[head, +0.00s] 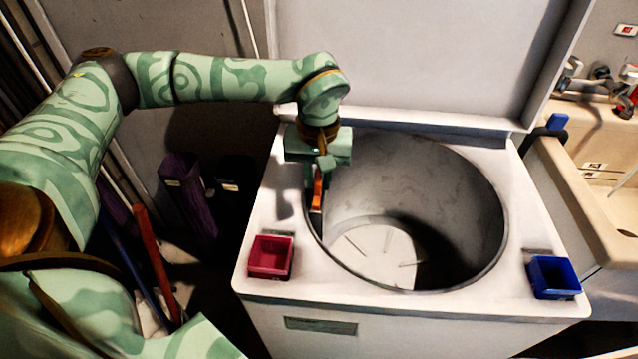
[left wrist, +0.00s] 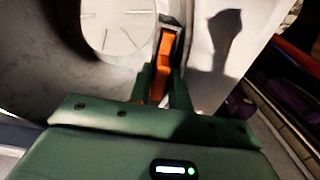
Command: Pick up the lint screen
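The lint screen shows as an orange grip (head: 318,190) with a dark, flat part below it, at the left inner rim of the open drum. My left gripper (head: 320,172) points down over it, with its fingers on either side of the orange grip. In the left wrist view the orange part (left wrist: 162,65) sits between the two fingertips (left wrist: 162,88), and the fingers look closed on it. A dark grey frame shows around its far end. I cannot tell whether its lower end still sits in the rim. My right gripper is not in view.
The white washer top (head: 330,290) surrounds the deep metal drum (head: 440,180), with its lid raised behind. A red tray (head: 270,257) stands at the front left and a blue tray (head: 553,278) at the front right. A beige sink (head: 590,200) is at the right.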

